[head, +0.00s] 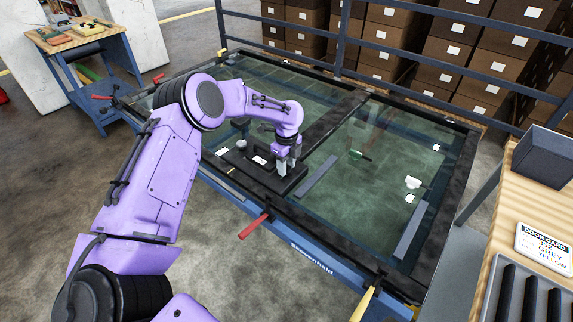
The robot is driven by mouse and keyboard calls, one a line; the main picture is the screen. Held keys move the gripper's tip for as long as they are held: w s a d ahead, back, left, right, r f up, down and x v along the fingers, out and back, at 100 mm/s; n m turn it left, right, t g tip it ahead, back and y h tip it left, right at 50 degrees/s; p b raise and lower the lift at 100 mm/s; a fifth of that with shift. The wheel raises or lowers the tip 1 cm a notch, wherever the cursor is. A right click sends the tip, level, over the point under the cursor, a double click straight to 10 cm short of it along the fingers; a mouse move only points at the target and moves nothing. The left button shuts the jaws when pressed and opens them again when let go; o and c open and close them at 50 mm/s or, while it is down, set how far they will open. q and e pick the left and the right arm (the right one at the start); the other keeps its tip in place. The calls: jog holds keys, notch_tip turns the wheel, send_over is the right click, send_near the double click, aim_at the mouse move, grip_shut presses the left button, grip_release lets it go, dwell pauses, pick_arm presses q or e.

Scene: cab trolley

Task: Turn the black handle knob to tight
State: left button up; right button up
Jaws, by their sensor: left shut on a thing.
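A black handle plate (252,172) lies on the dark frame bar near the front middle of the glass panel, with a small white label on it. My left gripper (282,168) points down at the right end of this plate. Its pale fingers are shut on what appears to be the black handle knob, which is mostly hidden between them. I cannot read the knob's angle. A small grey round piece (241,143) stands at the plate's far left. My right gripper is out of view.
The glass panel (395,165) lies on a blue trolley (310,262) with red levers (253,226) and a yellow one (365,303) at its edge. Stacked boxes stand behind a blue rail. A wooden bench (515,210) with a door card (545,245) is at right.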

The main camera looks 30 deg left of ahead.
pick_arm(q)
jog(key=shift+s+f, duration=0.2)
jog(key=o, duration=1.1)
jog(key=shift+c, duration=0.2)
jog(key=shift+w+r, duration=0.1)
jog(key=shift+w, duration=0.05)
jog(key=shift+r, duration=0.35)
notch_tip(320, 180, up, 10)
jog(key=b, duration=0.1)
jog(key=shift+b, duration=0.35)
jog(key=shift+f, duration=0.1)
